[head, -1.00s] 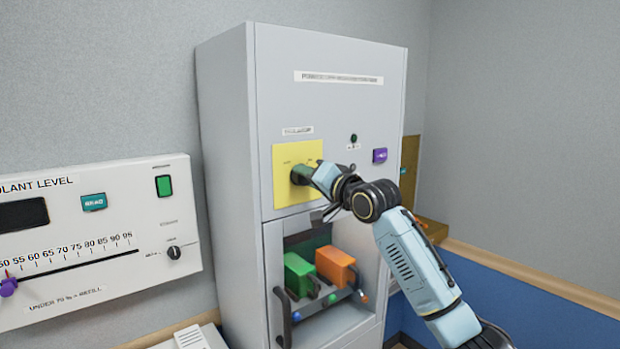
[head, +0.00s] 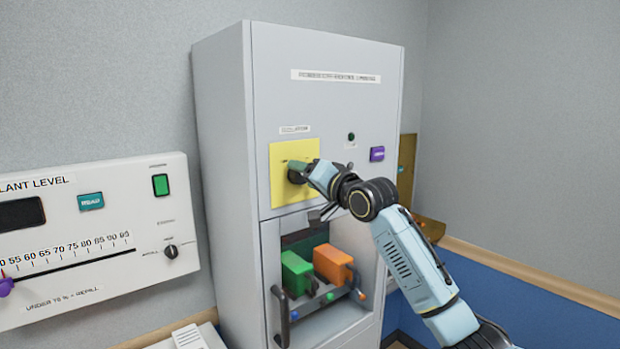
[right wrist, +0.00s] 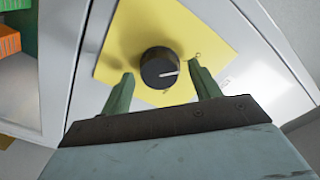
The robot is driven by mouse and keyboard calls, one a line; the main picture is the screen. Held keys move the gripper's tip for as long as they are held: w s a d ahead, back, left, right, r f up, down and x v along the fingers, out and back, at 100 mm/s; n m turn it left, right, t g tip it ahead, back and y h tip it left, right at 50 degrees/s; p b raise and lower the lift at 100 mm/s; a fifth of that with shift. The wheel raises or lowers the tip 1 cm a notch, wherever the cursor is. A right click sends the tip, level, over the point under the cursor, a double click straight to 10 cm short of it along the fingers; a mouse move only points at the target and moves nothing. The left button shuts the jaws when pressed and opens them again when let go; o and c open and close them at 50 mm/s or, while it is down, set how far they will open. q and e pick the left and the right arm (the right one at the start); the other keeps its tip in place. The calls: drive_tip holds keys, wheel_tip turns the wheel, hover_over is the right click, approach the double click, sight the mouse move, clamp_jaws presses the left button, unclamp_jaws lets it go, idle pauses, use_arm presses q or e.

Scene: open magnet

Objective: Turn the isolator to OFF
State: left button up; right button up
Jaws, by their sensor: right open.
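The isolator is a round black knob (right wrist: 160,70) with a white pointer line, on a yellow plate (right wrist: 185,30) on the grey cabinet's front. In the right wrist view the pointer line runs toward the right of the picture. The yellow plate (head: 282,195) also shows in the head view, where my right gripper partly covers it and the knob. My right gripper (right wrist: 164,82) is open, its two green fingers on either side of the knob, with a visible gap on each side. Whether the fingertips reach past the knob's face I cannot tell. My left gripper is not in view.
Below the plate, an open bay in the cabinet (head: 225,120) holds a green block (head: 296,272) and an orange block (head: 332,265). A purple button (head: 377,154) and a small dark green lamp (head: 351,137) sit right of the plate. A coolant level panel (head: 120,205) is at left.

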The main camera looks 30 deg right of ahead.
drive_tip(key=s+d+b, duration=0.1)
drive_tip(key=s+b, duration=0.3)
drive_tip(key=s, duration=0.9)
drive_tip(key=shift+s, duration=0.2)
